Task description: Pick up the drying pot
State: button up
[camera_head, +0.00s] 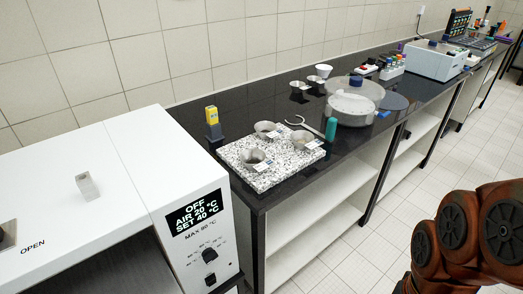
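Three small metal pots with paper tags stand on a speckled stone slab (232,157) on the black bench: a front one (254,160), a back one (267,130) and a right one (303,140). Two similar dark-grey metal cups, a left one (298,90) and a right one (317,84), stand farther back on the bench. I cannot tell which of these is the drying pot; the tags are too small to read. My gripper is out of view; only part of my orange-brown arm shows at lower right, away from the bench.
A white oven (130,160), its display reading OFF, AIR 20, SET 40, stands at left. A yellow device (212,116), a teal cylinder (331,129) and a curved metal tool (304,125) surround the slab. The tiled floor is clear.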

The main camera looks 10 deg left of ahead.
aim_at(253, 159)
jog(key=u, duration=0.5)
jog(key=i, duration=0.95)
jog(key=u, duration=0.6)
